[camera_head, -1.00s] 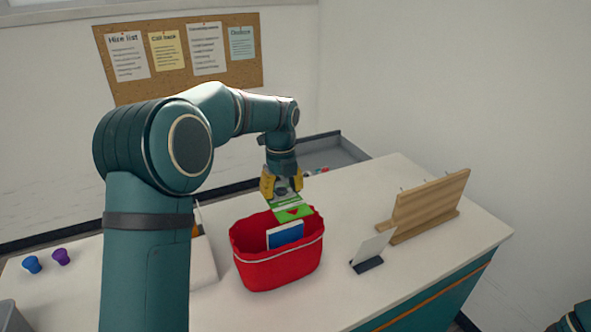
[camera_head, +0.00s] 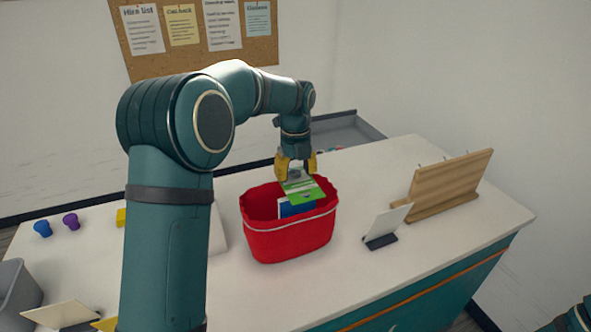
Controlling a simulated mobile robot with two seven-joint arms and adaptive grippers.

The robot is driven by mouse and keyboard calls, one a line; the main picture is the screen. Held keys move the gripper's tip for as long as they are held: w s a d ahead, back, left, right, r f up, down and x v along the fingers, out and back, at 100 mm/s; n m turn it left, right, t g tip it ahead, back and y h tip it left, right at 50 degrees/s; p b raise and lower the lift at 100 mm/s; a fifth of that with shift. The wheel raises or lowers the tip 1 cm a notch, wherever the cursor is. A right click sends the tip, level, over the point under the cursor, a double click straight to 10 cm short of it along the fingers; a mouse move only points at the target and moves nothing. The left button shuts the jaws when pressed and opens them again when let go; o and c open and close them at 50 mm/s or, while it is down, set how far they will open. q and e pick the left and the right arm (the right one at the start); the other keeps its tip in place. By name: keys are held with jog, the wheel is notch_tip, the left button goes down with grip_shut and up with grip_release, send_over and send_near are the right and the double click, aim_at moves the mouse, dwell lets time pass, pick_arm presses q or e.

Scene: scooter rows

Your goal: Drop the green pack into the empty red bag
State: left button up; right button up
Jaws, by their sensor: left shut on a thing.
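The red bag (camera_head: 290,242) stands open on the white counter, with a pale band around it. It is not empty: a blue item (camera_head: 297,209) stands inside, partly hidden. My left gripper (camera_head: 296,168), with yellow fingers, is above the bag's far rim. It is shut on the green pack (camera_head: 306,190) near its upper end. The pack hangs tilted, its lower part over the bag's mouth and in front of the blue item's top in this view. I cannot tell whether it touches the item. My right gripper is not in view.
The white counter (camera_head: 370,275) is clear right of the bag up to a small card stand (camera_head: 387,222) and a wooden rack (camera_head: 446,186). Blue (camera_head: 42,228) and purple (camera_head: 71,221) knobs stand at left. A grey tray (camera_head: 350,130) lies behind the counter.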

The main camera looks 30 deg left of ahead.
aim_at(296, 170)
pick_arm(q)
jog(key=shift+r, duration=0.1)
jog(key=o, duration=1.2)
jog(key=shift+o, duration=0.2)
notch_tip(296, 170, up, 12)
